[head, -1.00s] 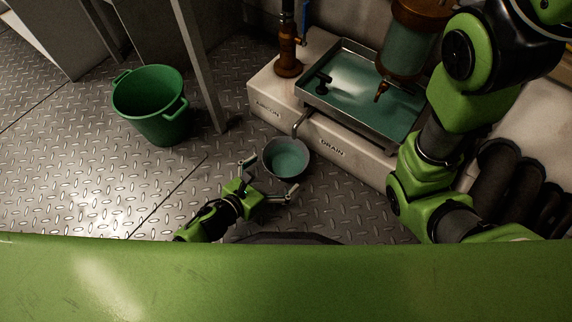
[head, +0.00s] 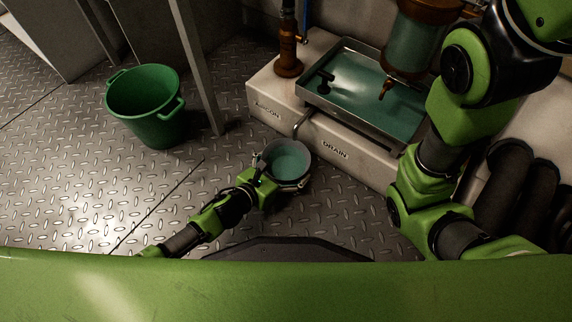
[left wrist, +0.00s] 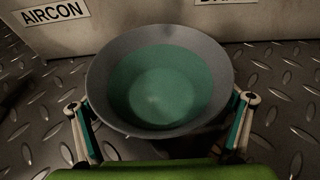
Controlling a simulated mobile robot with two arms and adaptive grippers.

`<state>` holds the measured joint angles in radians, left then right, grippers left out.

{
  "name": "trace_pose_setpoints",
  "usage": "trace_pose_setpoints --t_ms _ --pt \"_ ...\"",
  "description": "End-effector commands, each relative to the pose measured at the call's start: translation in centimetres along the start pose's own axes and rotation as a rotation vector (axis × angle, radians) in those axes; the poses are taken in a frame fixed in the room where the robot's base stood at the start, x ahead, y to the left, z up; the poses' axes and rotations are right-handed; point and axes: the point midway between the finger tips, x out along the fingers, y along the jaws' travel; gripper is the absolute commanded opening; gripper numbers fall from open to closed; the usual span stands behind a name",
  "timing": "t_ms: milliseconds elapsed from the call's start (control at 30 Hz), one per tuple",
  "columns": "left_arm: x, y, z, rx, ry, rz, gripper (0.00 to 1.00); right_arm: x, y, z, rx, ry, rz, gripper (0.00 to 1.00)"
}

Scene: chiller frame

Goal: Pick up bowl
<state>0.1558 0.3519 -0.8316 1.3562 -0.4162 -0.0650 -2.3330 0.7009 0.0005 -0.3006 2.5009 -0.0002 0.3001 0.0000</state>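The grey metal bowl (head: 290,144) stands on the floor in front of the drain block and holds teal liquid. It also fills the middle of the left wrist view (left wrist: 160,40). My left gripper (head: 281,171) reaches the near side of the bowl with its fingers spread. In the left wrist view its two fingers (left wrist: 160,103) stand to the left and right of the bowl, close to its outer wall. Whether they touch it is hard to tell. My right arm shows at the right, but its gripper is out of view.
A white block labelled AIRCON and DRAIN (head: 334,148) stands just behind the bowl, with a metal tray (head: 345,75) of teal liquid on top. A drain pipe (head: 301,122) comes down above the bowl. A green bucket (head: 152,120) stands left, beyond clear metal floor.

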Motion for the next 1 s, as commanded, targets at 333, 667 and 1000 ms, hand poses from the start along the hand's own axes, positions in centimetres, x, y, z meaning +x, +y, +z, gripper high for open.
trace_pose_setpoints --t_ms 333,667,1000 --pt "0.0 0.0 0.2 0.0 -0.004 -0.001 0.52 0.0 0.0 0.0 0.0 -0.001 0.0 0.0" --pt "-0.5 0.0 1.5 0.0 -0.004 -0.001 0.52 1.3 0.3 0.6 0.0 -0.002 0.0 0.0" --pt "-3.6 -0.1 2.7 -0.004 0.001 -0.001 0.52 4.4 0.9 1.6 -0.001 -0.002 0.0 0.0"
